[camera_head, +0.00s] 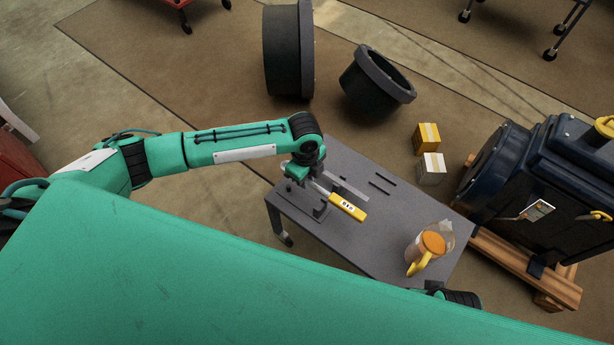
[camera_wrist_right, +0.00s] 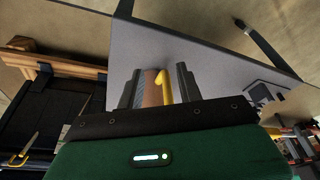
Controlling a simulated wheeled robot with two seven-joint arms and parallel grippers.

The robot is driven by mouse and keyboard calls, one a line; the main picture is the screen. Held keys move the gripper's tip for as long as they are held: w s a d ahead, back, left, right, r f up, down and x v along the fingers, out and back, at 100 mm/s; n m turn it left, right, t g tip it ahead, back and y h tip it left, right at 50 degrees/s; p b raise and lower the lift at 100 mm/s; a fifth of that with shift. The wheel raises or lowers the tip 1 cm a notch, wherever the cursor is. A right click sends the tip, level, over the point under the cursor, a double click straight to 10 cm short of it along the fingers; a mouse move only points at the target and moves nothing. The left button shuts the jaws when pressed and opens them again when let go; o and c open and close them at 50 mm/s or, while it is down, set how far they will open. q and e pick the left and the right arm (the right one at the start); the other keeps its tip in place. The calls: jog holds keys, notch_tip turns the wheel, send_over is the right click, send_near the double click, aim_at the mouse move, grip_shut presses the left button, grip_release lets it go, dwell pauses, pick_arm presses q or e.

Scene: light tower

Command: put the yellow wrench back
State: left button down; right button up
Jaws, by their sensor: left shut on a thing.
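The yellow wrench (camera_head: 347,206), a tool with a labelled yellow handle, shows in the head view over the grey table. My left gripper (camera_head: 318,189) is shut on its upper-left end; the jaws and the rest of the tool are partly hidden. Metal fixture parts (camera_head: 345,184) lie close by, and I cannot tell whether the tool touches them. My right gripper (camera_wrist_right: 157,88) has its fingers apart in the right wrist view. A brown cylinder and a yellow hooked piece (camera_wrist_right: 163,86) show between them, apparently farther off. In the head view the right gripper is mostly hidden by my body.
The grey table (camera_head: 375,240) has clear room in the middle. An orange-topped container (camera_head: 432,243) with a yellow hooked piece stands near its right corner. A dark machine (camera_head: 545,175) on wooden beams is at the right. Two small boxes (camera_head: 427,138) and black tubs (camera_head: 375,85) are beyond the table.

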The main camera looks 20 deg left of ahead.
pick_arm(q)
jog(key=shift+r, duration=0.15)
